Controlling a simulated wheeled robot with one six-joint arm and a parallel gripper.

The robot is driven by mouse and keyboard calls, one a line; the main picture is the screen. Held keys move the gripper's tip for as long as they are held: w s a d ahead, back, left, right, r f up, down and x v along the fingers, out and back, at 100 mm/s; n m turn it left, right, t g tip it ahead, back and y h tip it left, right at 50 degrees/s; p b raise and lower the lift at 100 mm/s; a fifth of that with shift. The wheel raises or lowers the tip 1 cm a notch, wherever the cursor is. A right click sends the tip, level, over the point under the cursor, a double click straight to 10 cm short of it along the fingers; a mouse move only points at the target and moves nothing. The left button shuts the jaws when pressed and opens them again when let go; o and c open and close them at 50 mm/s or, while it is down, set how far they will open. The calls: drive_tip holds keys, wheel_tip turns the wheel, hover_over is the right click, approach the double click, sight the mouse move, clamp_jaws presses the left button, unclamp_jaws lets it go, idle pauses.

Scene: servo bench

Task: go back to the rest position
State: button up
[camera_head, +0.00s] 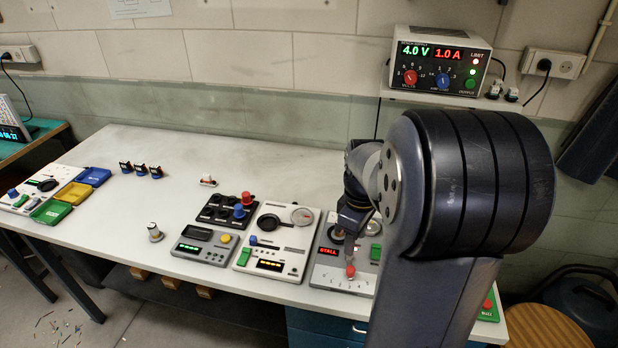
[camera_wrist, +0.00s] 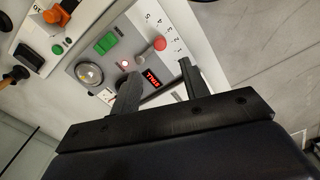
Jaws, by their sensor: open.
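My gripper (camera_wrist: 158,86) is open and empty in the wrist view, its two dark fingers spread above a grey panel (camera_wrist: 80,72). The panel carries a red-knobbed lever (camera_wrist: 158,44), a green switch (camera_wrist: 105,43), a round dial and a red lit display reading "STALL" (camera_wrist: 152,78). In the head view my arm covers the right part of this panel (camera_head: 325,276), and the gripper's fingertips are hidden or too small to make out there. The red knob (camera_head: 350,271) shows just below my wrist.
A white panel with a gauge (camera_head: 270,262) stands left of the grey panel. A power supply (camera_head: 440,62) sits on a wall shelf.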

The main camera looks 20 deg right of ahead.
sight(349, 268)
drive_tip(key=shift+f, duration=0.1)
wheel_tip(349, 268, down, 11)
drive_tip(key=shift+r+p, duration=0.2)
drive_tip(key=shift+p, duration=0.2)
drive_tip(key=shift+w+a+m, duration=0.15)
drive_tip(key=shift+a+m, duration=0.15)
drive_tip(key=shift+m, duration=0.3)
